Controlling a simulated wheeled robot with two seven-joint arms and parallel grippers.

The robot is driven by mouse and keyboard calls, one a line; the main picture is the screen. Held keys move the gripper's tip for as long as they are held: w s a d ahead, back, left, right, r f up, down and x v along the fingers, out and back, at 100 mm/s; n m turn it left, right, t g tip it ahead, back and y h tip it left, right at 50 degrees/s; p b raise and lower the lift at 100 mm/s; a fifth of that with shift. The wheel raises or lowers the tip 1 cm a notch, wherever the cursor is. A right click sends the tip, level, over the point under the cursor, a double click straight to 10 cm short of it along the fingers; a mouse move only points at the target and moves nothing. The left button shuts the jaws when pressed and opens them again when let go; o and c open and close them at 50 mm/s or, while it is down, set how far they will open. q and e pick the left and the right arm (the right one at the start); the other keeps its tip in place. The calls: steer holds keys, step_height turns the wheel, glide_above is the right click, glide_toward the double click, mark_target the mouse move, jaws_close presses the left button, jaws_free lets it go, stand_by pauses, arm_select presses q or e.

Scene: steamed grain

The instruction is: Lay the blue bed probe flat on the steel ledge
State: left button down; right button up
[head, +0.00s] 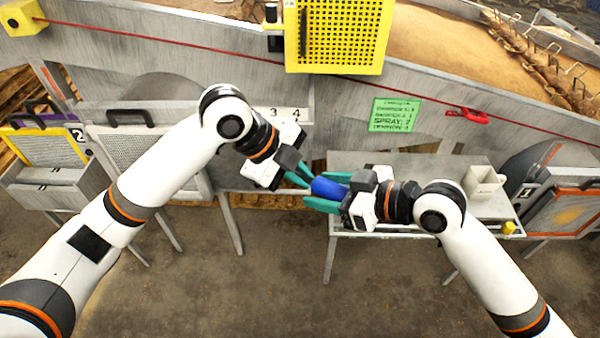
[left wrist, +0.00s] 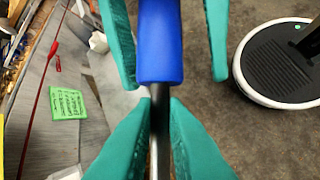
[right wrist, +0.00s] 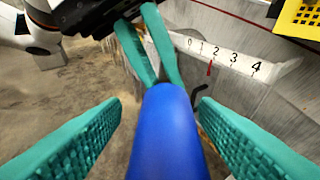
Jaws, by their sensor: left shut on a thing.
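The blue bed probe (head: 328,188) is held in the air in front of the left end of the grey steel ledge (head: 400,158). My left gripper (head: 303,180) is shut on its thin dark rod (left wrist: 160,130), just beyond the blue handle. My right gripper (head: 316,190) has its teal fingers on either side of the blue handle (right wrist: 168,135). In the right wrist view gaps show between the handle and both fingers, so it is open. The far end of the rod is hidden behind my left gripper in the head view.
A white holder (head: 484,183) stands on the ledge's right part, near a small yellow block (head: 509,228). A green sign (head: 395,115) and a red clip (head: 467,115) are on the wall above. A yellow grated box (head: 337,35) juts out at the top.

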steer(key=shift+d, duration=0.1)
steer(key=v, duration=1.2)
steer(key=w+d+f+m+t+h, duration=0.2)
steer(key=w+d+f+m, duration=0.3)
steer(key=f, duration=0.3)
steer(key=w+d+f+m+t+h, duration=0.25)
steer(key=w+d+f, duration=0.25)
steer(key=w+f, duration=0.3)
steer(key=s+d+f+m+g+h, duration=0.15)
steer(key=d+f, duration=0.25)
steer(key=f, duration=0.7)
steer(key=s+d+f+m+h, duration=0.1)
steer(key=s+d+f+h, duration=0.2)
steer(key=f, duration=0.7)
steer(key=s+f+m+g+h, duration=0.1)
steer(key=s+f+g+h, duration=0.25)
steer(key=s+f, duration=1.6)
steer(key=s+a+f+g, duration=0.2)
steer(key=s+f, duration=0.2)
steer(key=s, duration=0.7)
steer(key=s+a+f+g, duration=0.2)
steer(key=s+f, duration=0.3)
steer(key=s, duration=0.5)
steer(key=shift+s+a+n, duration=0.4)
steer(key=shift+a, duration=0.35)
